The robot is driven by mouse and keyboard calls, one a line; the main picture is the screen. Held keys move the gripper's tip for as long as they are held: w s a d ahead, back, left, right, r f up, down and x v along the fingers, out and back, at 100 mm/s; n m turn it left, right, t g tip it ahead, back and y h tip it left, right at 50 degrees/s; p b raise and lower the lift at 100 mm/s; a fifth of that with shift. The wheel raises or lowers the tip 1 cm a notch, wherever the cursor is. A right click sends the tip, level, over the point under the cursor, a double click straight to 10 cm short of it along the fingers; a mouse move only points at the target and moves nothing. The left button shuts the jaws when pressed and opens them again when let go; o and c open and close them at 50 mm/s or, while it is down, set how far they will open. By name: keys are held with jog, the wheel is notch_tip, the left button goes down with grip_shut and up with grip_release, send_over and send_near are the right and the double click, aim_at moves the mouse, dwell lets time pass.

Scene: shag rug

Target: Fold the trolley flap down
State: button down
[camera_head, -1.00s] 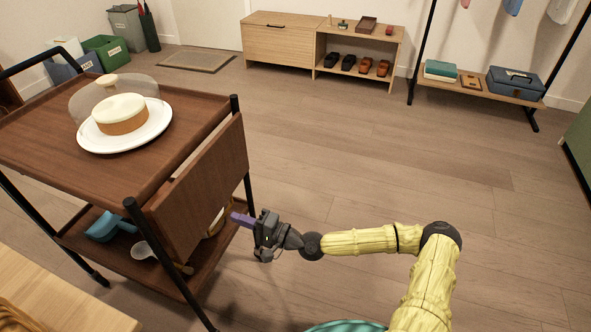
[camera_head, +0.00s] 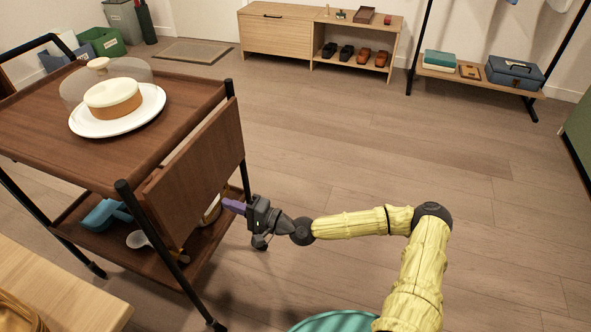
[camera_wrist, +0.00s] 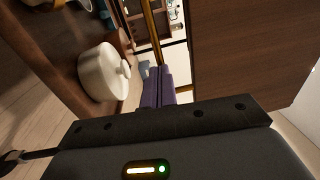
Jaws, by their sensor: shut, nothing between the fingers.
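The trolley (camera_head: 165,82) stands at the left, with its dark wood flap (camera_head: 196,172) hanging steeply along its right side below the top. A pale gap shows between flap and top. My gripper (camera_head: 232,205) is shut and empty, its purple fingers just below the flap's lower edge, near the lower shelf. In the wrist view the flap (camera_wrist: 250,45) fills the upper right, and the shut purple fingers (camera_wrist: 158,88) point in alongside it. A brass bar (camera_wrist: 153,30) runs ahead of them. I cannot tell whether the fingers touch the flap.
A domed cake (camera_head: 112,98) on a white plate stands on the trolley's top. The lower shelf holds a blue item (camera_head: 105,213), a white scoop (camera_head: 138,239) and a lidded white pot (camera_wrist: 103,72). A wooden surface (camera_head: 75,290) is at lower left. Floor at the right is clear.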

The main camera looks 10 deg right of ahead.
jog(key=f+b+v, duration=0.1)
jog(key=b+v, duration=0.3)
jog(key=v, duration=0.9)
jog(key=shift+s+d+f, duration=0.2)
jog(key=shift+d+f, duration=0.05)
jog(key=shift+f, duration=0.1)
